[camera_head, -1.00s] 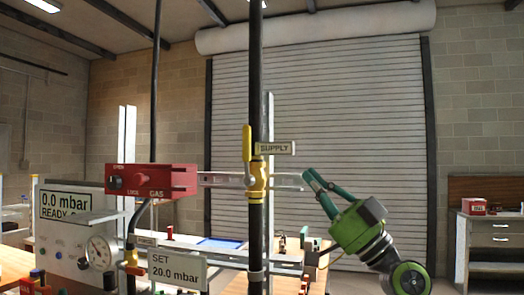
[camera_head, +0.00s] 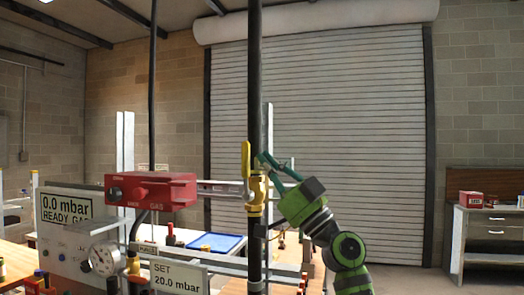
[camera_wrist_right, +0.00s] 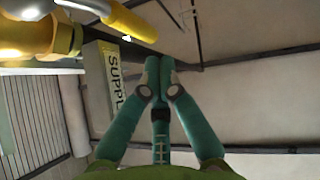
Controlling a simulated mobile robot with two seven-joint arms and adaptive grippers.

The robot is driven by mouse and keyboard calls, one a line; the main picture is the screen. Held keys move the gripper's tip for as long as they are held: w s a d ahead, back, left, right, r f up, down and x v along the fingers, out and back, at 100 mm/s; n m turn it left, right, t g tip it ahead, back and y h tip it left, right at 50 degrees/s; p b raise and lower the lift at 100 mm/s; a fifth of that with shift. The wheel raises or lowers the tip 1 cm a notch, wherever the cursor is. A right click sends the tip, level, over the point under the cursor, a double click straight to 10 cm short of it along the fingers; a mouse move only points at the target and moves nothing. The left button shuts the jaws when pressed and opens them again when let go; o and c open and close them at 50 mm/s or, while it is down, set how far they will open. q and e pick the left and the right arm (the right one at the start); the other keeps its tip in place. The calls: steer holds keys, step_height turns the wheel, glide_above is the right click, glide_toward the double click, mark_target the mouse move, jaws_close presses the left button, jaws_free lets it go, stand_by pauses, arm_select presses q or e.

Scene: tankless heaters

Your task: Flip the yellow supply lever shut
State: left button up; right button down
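The yellow supply lever (camera_head: 246,160) stands upright on the brass-yellow valve (camera_head: 257,188) of the dark vertical pipe. In the right wrist view, the lever (camera_wrist_right: 131,20) shows at the upper left, with the shiny valve (camera_wrist_right: 35,38) beside it. My right gripper (camera_head: 262,160) has its green fingertips just right of the lever, overlapping the pipe in the head view. In the wrist view, its fingers (camera_wrist_right: 158,75) are together with nothing between them, and the lever lies outside them. Whether they touch the lever I cannot tell. My left gripper is not in view.
The SUPPLY sign (camera_wrist_right: 110,80) is close beside the right fingers. A red gas box (camera_head: 150,190) and a panel with a gauge (camera_head: 104,258) stand to the left. A horizontal rail runs behind the pipe. The space right of my arm is open.

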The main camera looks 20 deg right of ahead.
steer(key=shift+w+a, duration=0.55)
steer(key=shift+w, duration=0.15)
steer(key=shift+r+p, duration=0.15)
steer(key=shift+p, duration=0.25)
steer(key=shift+a+g, duration=0.1)
steer(key=shift+g, duration=0.3)
